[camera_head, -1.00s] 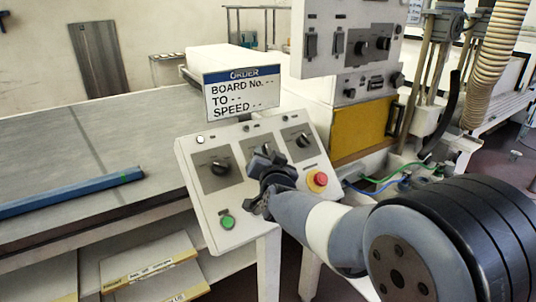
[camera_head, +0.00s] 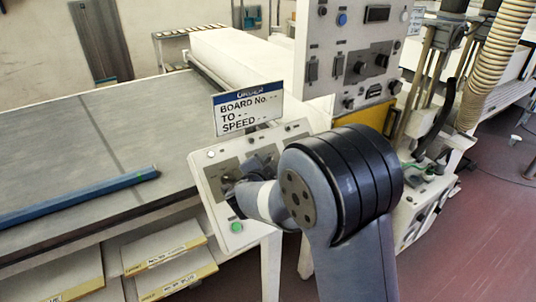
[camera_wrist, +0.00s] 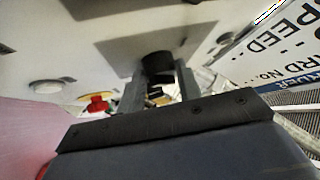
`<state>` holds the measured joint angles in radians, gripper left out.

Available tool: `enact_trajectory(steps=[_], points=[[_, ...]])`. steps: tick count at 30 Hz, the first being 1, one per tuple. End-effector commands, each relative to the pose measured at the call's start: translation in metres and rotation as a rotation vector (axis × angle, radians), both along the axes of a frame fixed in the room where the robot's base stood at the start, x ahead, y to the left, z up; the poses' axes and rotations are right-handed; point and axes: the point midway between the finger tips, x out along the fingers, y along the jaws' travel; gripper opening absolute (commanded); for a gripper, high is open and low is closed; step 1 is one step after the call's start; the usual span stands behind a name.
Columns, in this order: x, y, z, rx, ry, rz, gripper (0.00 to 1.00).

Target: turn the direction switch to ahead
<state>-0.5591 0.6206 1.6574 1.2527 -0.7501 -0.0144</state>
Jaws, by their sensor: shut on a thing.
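A pale sloped control panel (camera_head: 215,218) stands in front of the long table and carries several black rotary switches on grey plates. My gripper (camera_head: 250,168) is at the panel's face, partly behind my own arm in the head view. In the wrist view my gripper (camera_wrist: 157,88) has its two fingers on either side of a black knob (camera_wrist: 158,64) on a dark plate, and is shut on it. I cannot read a label by this knob, and its pointer direction is hidden. A green button (camera_head: 236,227) shows below, and a red stop button (camera_wrist: 97,103) in the wrist view.
An order sign (camera_head: 248,108) reading "BOARD No. -- TO -- SPEED --" stands behind the panel. A taller switch cabinet (camera_head: 345,45) rises behind it to the right. A blue bar (camera_head: 80,198) lies on the table (camera_head: 60,130). Open floor (camera_head: 490,220) is at the right.

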Motion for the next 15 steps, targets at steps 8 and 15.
enact_trajectory(steps=[8, 15], points=[[0.0010, 0.0010, 0.0042, 0.057, 0.036, -0.069, 0.10], [0.0013, 0.0012, 0.0025, 0.074, 0.047, -0.090, 0.10]])
